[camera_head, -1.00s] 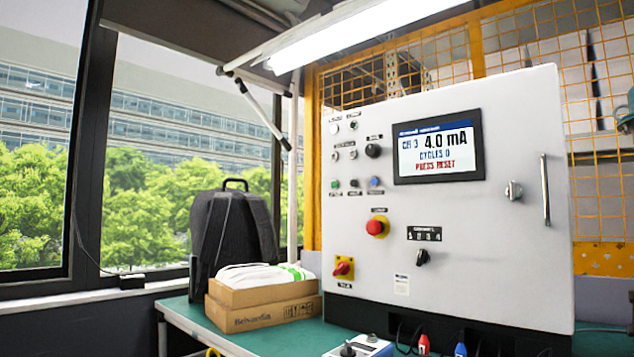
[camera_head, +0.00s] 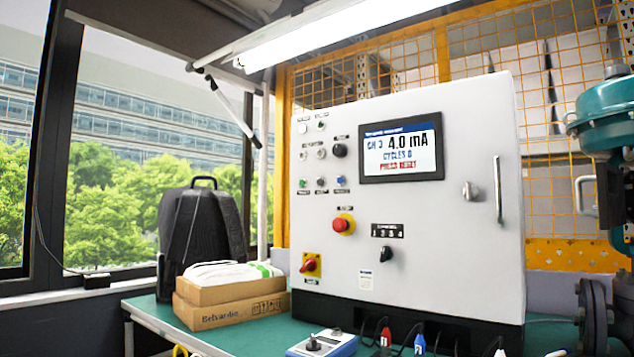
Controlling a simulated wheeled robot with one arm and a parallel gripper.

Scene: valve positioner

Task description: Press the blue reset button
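The blue button (camera_head: 341,182) sits on the front of a light grey control cabinet (camera_head: 440,270), at the right end of a row with a green button (camera_head: 302,183) and a dark one (camera_head: 320,182). A small label is under it; its text is too small to read surely. My gripper is not in view, and nothing covers the blue button.
A large red mushroom button (camera_head: 343,224), a red-and-yellow switch (camera_head: 310,264) and a black selector (camera_head: 386,253) are below. A cabinet handle (camera_head: 498,190) sticks out at right. Boxes (camera_head: 228,312) and a blue-white device (camera_head: 322,343) are on the green bench. A teal valve actuator (camera_head: 605,115) stands right.

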